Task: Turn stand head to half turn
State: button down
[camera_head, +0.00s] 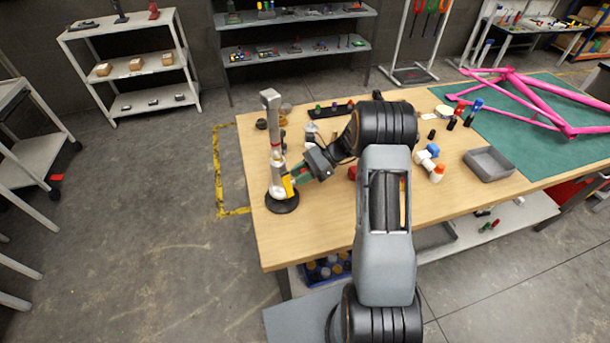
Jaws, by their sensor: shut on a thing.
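The stand (271,115) is a grey upright post with a block-like top and a round black base (282,203). It stands upright near the left edge of the wooden table. A red band and a yellow part show on the post. My gripper (290,184) reaches in from the right and is shut on the stand's lower part, by the yellow piece. The fingertips are small here and partly merge with the post. How far the head is turned cannot be read from this view.
The wooden table (325,230) holds a green mat (540,98) with a pink bike frame (535,108), a grey tray (488,164), several bottles and a dark rack (331,110) behind the stand. Bare tabletop lies in front of the stand. Shelves (130,65) stand at the back.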

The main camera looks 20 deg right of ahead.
jog(key=shift+w+a+r, duration=0.1)
jog(key=shift+w+r, duration=0.05)
jog(key=shift+w, duration=0.1)
jog(key=c, duration=1.3)
grip_release()
jog(key=shift+o, duration=1.4)
jog(key=shift+w+a, duration=0.1)
jog(key=shift+a, duration=0.1)
jog(key=shift+o, duration=0.7)
jog(key=shift+d, duration=0.15)
